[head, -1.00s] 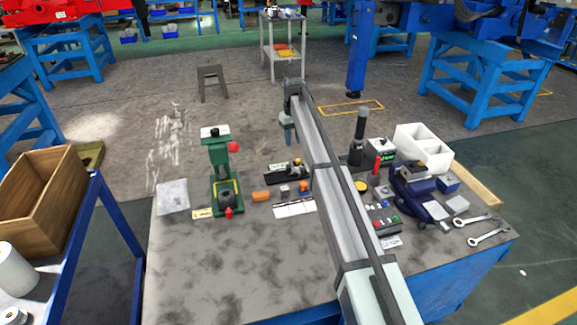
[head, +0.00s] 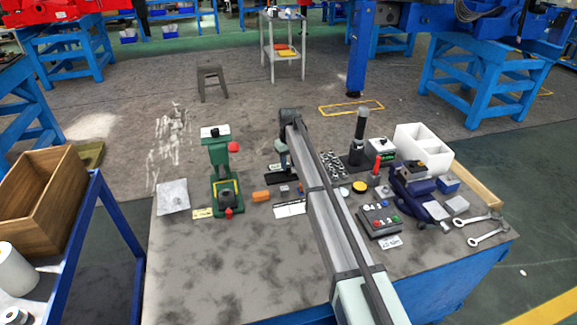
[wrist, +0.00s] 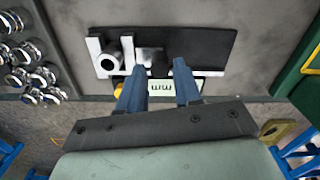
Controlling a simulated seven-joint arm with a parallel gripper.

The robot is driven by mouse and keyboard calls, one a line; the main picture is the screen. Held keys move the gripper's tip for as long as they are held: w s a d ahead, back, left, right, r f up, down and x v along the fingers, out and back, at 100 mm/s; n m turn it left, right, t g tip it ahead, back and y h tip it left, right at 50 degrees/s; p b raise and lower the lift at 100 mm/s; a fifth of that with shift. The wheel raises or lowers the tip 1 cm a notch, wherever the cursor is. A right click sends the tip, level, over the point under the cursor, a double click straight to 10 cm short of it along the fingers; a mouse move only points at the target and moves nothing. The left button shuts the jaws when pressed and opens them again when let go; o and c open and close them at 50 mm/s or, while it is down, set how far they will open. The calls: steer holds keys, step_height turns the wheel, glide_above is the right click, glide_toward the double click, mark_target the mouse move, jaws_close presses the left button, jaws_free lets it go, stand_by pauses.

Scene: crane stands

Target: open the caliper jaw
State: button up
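The caliper (wrist: 152,57) lies on a dark base plate (wrist: 210,45) in the wrist view. Two pale upright jaws (wrist: 128,52) show at its left, with a round metal piece between them. A pale display marked "mm" (wrist: 160,87) shows between my fingers. In the head view the dark base (head: 278,180) is partly hidden by my arm. My gripper (wrist: 161,75) is open, with its two blue fingers apart over the display and the caliper's near edge. I cannot tell whether they touch it. In the head view my gripper (head: 284,163) hangs just above the base.
A rack of shiny round parts (wrist: 25,60) stands left of the caliper; it also shows in the head view (head: 333,165). A green press (head: 222,170) stands to the left. A button box (head: 379,219) and a blue vise (head: 412,183) are to the right. The front bench is clear.

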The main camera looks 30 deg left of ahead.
steer(key=shift+f, duration=0.75)
jaws_close()
